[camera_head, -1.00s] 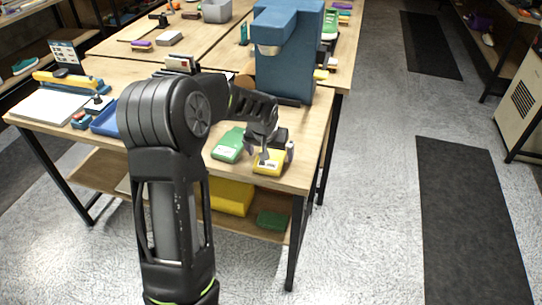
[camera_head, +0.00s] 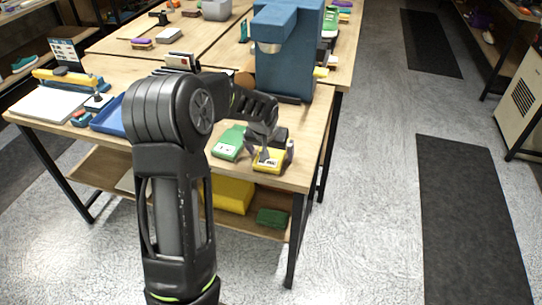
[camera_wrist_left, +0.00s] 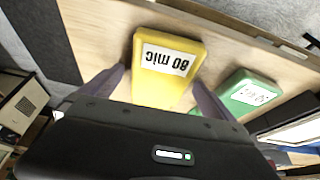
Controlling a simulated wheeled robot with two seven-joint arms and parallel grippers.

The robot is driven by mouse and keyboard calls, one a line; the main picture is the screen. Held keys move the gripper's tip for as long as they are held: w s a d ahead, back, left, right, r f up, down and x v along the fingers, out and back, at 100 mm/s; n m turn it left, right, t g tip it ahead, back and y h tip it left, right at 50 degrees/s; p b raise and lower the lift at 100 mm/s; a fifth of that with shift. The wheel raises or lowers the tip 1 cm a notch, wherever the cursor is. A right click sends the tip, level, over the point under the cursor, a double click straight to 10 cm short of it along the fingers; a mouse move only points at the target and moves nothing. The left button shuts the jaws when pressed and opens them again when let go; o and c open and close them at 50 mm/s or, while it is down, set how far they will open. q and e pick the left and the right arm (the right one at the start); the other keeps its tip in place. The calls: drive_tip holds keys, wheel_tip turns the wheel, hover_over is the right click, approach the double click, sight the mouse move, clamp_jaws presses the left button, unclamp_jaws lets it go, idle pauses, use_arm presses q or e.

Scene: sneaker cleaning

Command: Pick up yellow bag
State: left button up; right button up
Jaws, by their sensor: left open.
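The yellow bag (camera_head: 270,161) lies flat on the wooden table near its front right corner. In the left wrist view the yellow bag (camera_wrist_left: 163,68) shows a white label reading "80 mic". My left gripper (camera_head: 271,152) is above the bag, and its fingers partly cover it. In the left wrist view the open fingers of my left gripper (camera_wrist_left: 160,95) stand on either side of the bag's near part. I cannot tell whether they touch it. My right gripper is not in view.
A green bag (camera_head: 229,143) lies just left of the yellow one; it also shows in the left wrist view (camera_wrist_left: 245,92). A tall blue machine (camera_head: 286,60) stands behind. A larger yellow block (camera_head: 232,196) is on the lower shelf. The table's right edge is close by.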

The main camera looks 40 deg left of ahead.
sight(271, 154)
use_arm(q)
drive_tip(key=shift+f, duration=0.1)
drive_tip(key=c, duration=1.4)
drive_tip(key=shift+c, duration=0.2)
drive_tip(key=shift+r, duration=0.35)
wheel_tip(271, 154, up, 10)
drive_tip(key=shift+f+b, duration=0.15)
drive_tip(key=shift+b, duration=0.25)
